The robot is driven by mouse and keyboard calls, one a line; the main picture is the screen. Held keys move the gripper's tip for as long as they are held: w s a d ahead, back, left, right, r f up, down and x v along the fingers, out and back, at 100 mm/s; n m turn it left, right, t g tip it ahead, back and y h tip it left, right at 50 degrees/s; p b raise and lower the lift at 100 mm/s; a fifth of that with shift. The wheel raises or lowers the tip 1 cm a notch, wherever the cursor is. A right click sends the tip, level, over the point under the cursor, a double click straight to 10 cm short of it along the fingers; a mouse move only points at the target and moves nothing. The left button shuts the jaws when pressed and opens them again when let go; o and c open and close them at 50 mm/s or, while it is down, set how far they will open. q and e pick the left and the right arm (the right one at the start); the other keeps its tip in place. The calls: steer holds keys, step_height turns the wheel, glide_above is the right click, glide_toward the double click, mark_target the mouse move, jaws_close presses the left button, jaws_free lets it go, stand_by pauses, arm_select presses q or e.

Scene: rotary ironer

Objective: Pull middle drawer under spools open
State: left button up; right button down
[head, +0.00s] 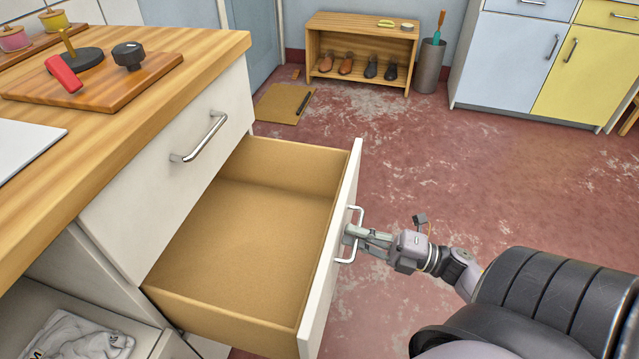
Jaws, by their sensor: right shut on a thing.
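The middle drawer (328,270) stands well out from the wooden-topped counter, with its bare wooden inside visible and empty. Its white front carries a metal bar handle (350,259). My right gripper (352,236) reaches in from the right and is shut on this handle. The spools (14,39) stand on a wooden rack at the top left, on the counter. My left gripper is not in view.
The closed drawer (170,180) above has its own handle. Below left, an open compartment holds folded white cloth (75,338). A board with a red-handled item (64,74) lies on the counter.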

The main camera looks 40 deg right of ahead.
steer(key=shift+r+v, duration=0.2)
steer(key=shift+v, duration=0.9)
steer(key=shift+r+v, duration=0.25)
steer(key=shift+v, duration=0.85)
steer(key=c, duration=2)
jaws_free()
steer(key=shift+o, duration=0.2)
steer(key=shift+d, duration=0.1)
steer(key=v, duration=1.2)
steer(key=shift+s, duration=0.1)
